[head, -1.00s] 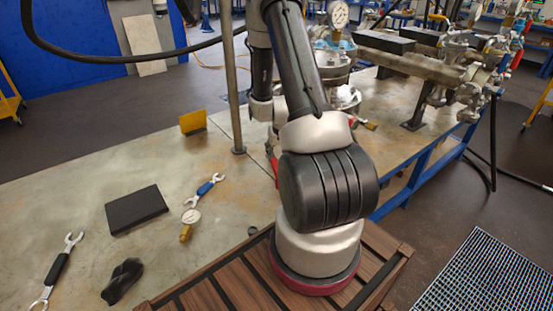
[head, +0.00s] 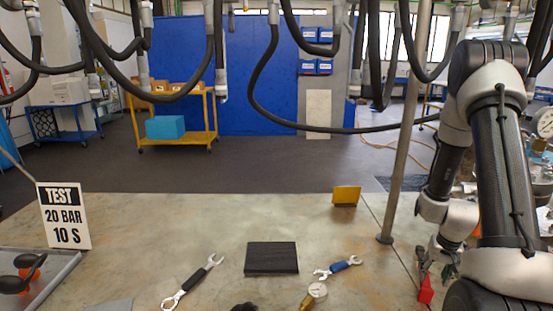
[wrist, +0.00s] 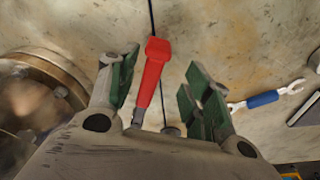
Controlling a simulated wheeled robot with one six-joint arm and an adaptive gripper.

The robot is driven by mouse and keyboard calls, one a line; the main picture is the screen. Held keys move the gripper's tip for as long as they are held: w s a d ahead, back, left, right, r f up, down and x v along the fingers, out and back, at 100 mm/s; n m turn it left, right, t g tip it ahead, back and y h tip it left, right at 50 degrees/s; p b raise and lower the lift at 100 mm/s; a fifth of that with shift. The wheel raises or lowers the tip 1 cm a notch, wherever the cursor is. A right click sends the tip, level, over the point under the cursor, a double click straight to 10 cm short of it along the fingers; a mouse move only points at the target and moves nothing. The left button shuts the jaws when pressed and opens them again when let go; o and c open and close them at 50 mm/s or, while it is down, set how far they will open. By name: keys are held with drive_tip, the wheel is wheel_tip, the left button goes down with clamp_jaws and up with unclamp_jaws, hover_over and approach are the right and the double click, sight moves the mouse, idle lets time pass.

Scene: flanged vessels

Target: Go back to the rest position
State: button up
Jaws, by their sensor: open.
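My gripper (head: 437,264) is at the right of the head view, low over the bench beside the metal post. In the wrist view my gripper (wrist: 158,84) has its two green-padded fingers spread apart. A red-handled thing (wrist: 153,72) shows between the fingers, and red also shows below the gripper in the head view (head: 426,290). The fingers do not look closed on it. I cannot tell how far beneath the fingertips it lies.
A metal post (head: 405,130) stands just left of my arm. Hoses hang above.

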drive_tip(key=s+a+r+n+t, duration=0.1)
drive_tip(key=s+a+r, duration=0.4)
drive_tip(key=r, duration=0.7)
drive_tip(key=s+a+r+n+t, duration=0.1)
drive_tip(key=s+a+r, duration=0.5)
drive_tip(key=r, duration=0.7)
drive_tip(key=s+a+r+n+t, duration=0.1)
drive_tip(key=s+a+r+n, duration=0.2)
drive_tip(key=r, duration=0.9)
drive_tip(key=s+a, duration=0.3)
drive_tip(key=shift+s+r+y, duration=0.3)
drive_tip(key=shift+s, duration=0.05)
drive_tip(key=shift+o, duration=0.4)
